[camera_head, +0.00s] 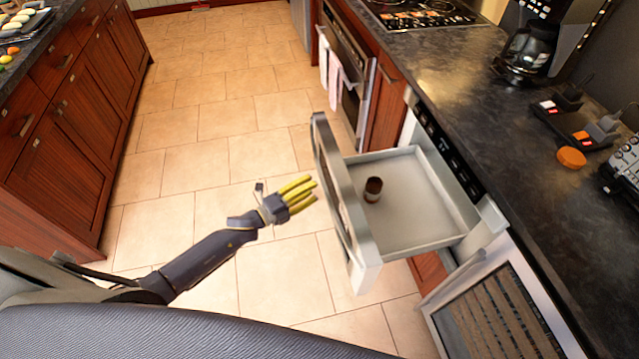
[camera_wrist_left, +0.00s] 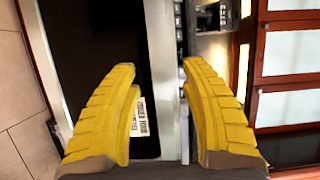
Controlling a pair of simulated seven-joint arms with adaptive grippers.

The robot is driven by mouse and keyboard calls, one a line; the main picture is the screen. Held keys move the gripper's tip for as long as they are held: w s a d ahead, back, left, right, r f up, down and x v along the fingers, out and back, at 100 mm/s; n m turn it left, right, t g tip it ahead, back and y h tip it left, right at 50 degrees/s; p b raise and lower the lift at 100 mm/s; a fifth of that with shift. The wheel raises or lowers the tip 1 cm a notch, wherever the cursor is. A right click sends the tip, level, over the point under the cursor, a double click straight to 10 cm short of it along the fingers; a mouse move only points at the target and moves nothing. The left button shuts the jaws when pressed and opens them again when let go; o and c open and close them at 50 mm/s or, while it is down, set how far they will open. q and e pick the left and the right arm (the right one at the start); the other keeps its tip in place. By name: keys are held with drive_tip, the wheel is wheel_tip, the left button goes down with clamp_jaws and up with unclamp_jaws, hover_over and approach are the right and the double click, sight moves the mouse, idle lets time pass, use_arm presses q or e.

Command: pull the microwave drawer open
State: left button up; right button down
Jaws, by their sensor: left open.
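The microwave drawer (camera_head: 412,225) is pulled well out from under the counter in the head view, its inside showing. A small brown cup or jar (camera_head: 373,190) with a pale lower part stands in it. The drawer's front panel (camera_head: 338,205) is turned edge-on toward the floor side. My left gripper (camera_head: 303,192), with yellow fingers, is open and empty, a little to the left of the front panel and apart from it. In the left wrist view the open yellow fingers (camera_wrist_left: 160,110) frame a dark panel with a pale metal edge (camera_wrist_left: 165,75) and a white label. My right gripper is not in view.
The dark countertop (camera_head: 470,80) carries a coffee maker (camera_head: 530,50), an orange lid (camera_head: 571,157) and dark devices. An oven with hanging towels (camera_head: 340,80) lies beyond the drawer. A slatted glass-front unit (camera_head: 495,315) is nearer. Tiled floor (camera_head: 220,120) is clear left of the drawer.

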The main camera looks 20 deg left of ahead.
use_arm(q)
drive_tip(key=v, duration=0.7)
idle(0.5)
drive_tip(key=a+f+n+g+y, duration=0.1)
drive_tip(key=a+f+n+y, duration=0.2)
drive_tip(key=a+f+n, duration=0.35)
drive_tip(key=a+f+n+y, duration=0.3)
drive_tip(key=a+f, duration=0.1)
drive_tip(key=f, duration=0.5)
drive_tip(key=s+a+f+n+g+y, duration=0.25)
drive_tip(key=s+f, duration=0.35)
drive_tip(key=f, duration=0.3)
drive_tip(key=s+a+f+n+g+y, duration=0.2)
drive_tip(key=s+f+n, duration=0.25)
drive_tip(key=f, duration=0.35)
drive_tip(key=s+d+f+n+g+y, duration=0.1)
drive_tip(key=s+f+n+g, duration=0.1)
drive_tip(key=s+f, duration=0.55)
drive_tip(key=s+f+n+g, duration=0.15)
drive_tip(key=s+f, duration=0.35)
drive_tip(key=s, duration=0.6)
drive_tip(key=s+d+f+n+g, duration=0.1)
drive_tip(key=s+d+f+g, duration=0.1)
drive_tip(key=s+d, duration=0.3)
drive_tip(key=s+d+f+g, duration=0.1)
drive_tip(key=s+d, duration=0.5)
drive_tip(key=s, duration=0.7)
drive_tip(key=shift+f+n+g, duration=0.4)
drive_tip(key=shift+f, duration=0.35)
